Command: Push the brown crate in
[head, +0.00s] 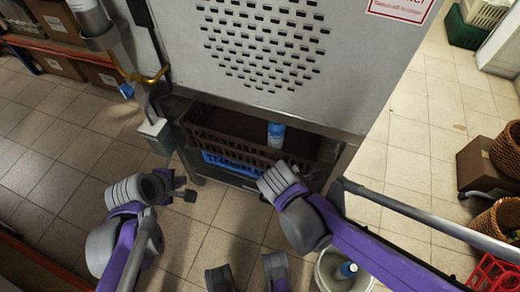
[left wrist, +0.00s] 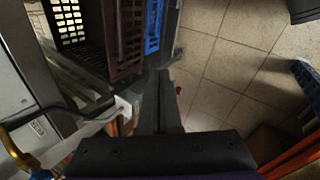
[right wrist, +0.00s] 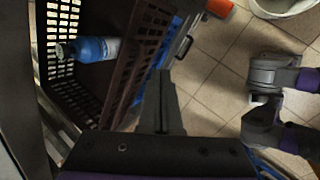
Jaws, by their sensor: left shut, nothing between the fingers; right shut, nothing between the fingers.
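The brown crate (head: 226,145) sits in the opening under a grey perforated cabinet, its slatted front wall facing me and part of its inside showing. It also shows in the left wrist view (left wrist: 124,38) and the right wrist view (right wrist: 146,52). A blue bottle (head: 276,135) is inside it. My left gripper (head: 187,192) is shut and empty, just in front of the crate's left end. My right gripper (right wrist: 160,76) is shut and empty near the crate's right end; in the head view my wrist mostly hides its fingers. I cannot tell whether either touches the crate.
A blue crate (head: 232,165) is beneath the brown one. A grey cabinet (head: 300,60) overhangs both. A white bucket (head: 330,272) stands on the floor at the front right. Wicker baskets (head: 500,218) are at the far right. Tiled floor (head: 60,150) is open at the left.

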